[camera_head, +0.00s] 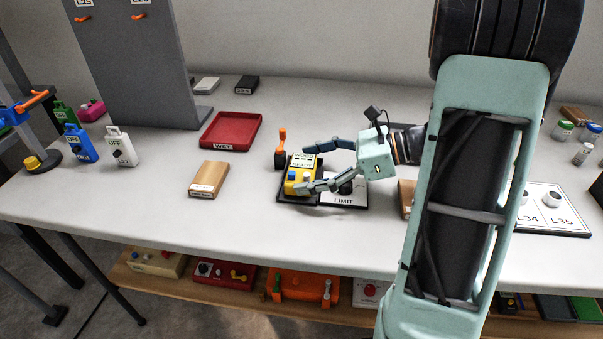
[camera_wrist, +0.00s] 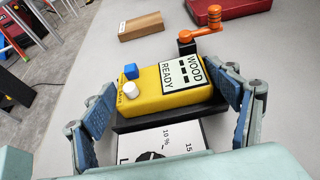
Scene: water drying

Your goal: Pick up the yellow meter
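The yellow meter (camera_head: 294,184) rests on a dark base on the table, under my fingers. In the wrist view the meter (camera_wrist: 150,92) shows a blue button, a white knob and a label reading "WOOD READY". My gripper (camera_head: 305,170) is open, with one finger on each side of the meter. In the wrist view the gripper (camera_wrist: 168,98) has its left finger apart from the meter's left end; its right finger is close to the right end, and I cannot tell if it touches. The gripper holds nothing.
An orange-handled crank (camera_head: 281,145) stands just beyond the meter. A white "LIMIT" dial panel (camera_head: 345,200) lies beside it, under my gripper. A wooden block (camera_head: 208,180) and a red "WET" tray (camera_head: 231,131) lie to the left, with clear tabletop between.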

